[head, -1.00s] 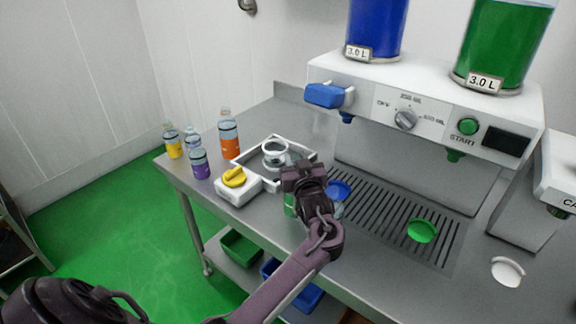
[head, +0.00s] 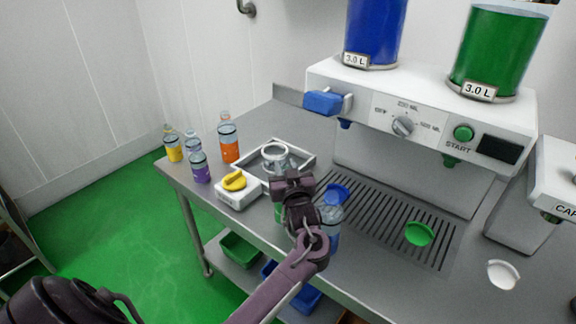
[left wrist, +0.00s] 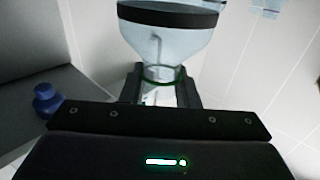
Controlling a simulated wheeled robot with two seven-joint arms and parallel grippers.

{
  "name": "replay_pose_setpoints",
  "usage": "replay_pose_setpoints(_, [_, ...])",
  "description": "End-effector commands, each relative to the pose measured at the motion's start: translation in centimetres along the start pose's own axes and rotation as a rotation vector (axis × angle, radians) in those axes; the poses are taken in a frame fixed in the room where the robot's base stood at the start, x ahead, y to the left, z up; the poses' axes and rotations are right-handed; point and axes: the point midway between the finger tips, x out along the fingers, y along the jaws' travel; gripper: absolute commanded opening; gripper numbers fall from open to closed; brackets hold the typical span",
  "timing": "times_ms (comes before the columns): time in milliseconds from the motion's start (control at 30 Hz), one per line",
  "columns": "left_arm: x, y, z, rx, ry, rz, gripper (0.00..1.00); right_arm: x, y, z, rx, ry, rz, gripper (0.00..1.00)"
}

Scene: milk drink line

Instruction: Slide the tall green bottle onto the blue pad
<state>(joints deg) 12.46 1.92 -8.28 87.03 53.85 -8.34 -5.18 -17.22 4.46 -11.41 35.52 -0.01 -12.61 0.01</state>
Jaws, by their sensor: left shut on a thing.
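The tall green bottle (head: 278,212) is mostly hidden behind my left gripper (head: 293,188) in the head view; only a strip of green shows at its left. In the left wrist view a clear shoulder with a dark band (left wrist: 165,30) and a green neck ring shows between the fingers (left wrist: 160,88). The left gripper is shut on this bottle's neck. My right gripper is not in view.
A bottle with blue liquid (head: 332,232) stands close right of the gripper. A green pad (head: 419,234) lies on the grate (head: 375,215) under the dispenser (head: 405,150).

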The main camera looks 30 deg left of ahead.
Motion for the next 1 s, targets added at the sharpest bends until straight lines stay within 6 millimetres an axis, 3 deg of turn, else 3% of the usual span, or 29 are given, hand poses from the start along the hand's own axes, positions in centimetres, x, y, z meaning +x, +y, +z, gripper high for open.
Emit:
replay_pose_setpoints(267, [0.0, 0.0, 0.1, 0.0, -0.001, -0.001, 0.06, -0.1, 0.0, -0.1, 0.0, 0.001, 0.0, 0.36])
replay_pose_setpoints(300, [0.0, 0.0, 0.1, 0.0, -0.001, -0.001, 0.31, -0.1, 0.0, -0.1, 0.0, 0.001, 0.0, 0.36])
replay_pose_setpoints(500, [0.0, 0.0, 0.1, 0.0, -0.001, 0.0, 0.53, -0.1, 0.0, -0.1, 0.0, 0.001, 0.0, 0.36])
replay_pose_setpoints(767, [-0.1, 0.0, 0.1, 0.0, -0.001, 0.0, 0.53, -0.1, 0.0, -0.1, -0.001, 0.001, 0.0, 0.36])
replay_pose_setpoints(1000, [-3.3, 0.1, 0.5, -0.004, -0.003, 0.002, 0.53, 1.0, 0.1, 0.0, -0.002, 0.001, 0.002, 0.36])
